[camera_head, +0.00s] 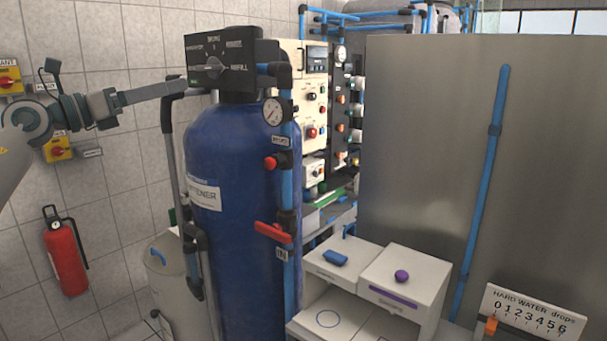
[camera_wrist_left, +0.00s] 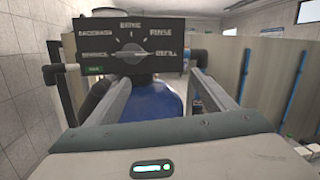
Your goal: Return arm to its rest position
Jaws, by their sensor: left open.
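My left arm comes in from the left in the head view. Its gripper (camera_head: 190,87) is level with the lower front of the black control head on top of the blue tank (camera_head: 235,160). In the left wrist view the two fingers (camera_wrist_left: 160,82) are spread apart with nothing between them. The control head's dial panel (camera_wrist_left: 155,36) faces me just beyond the fingertips. Its knob (camera_wrist_left: 130,53) lies roughly sideways among the printed labels and looks clear of the fingers. Whether the fingertips touch the panel cannot be told. My right gripper is in neither view.
Black pipes and a blue pipe with a gauge (camera_head: 272,111) and red valve handle (camera_head: 272,232) stand beside the tank. A fire extinguisher (camera_head: 65,252) hangs on the tiled wall. A white drawer unit (camera_head: 405,280) stands front right, before a large grey panel (camera_head: 430,140).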

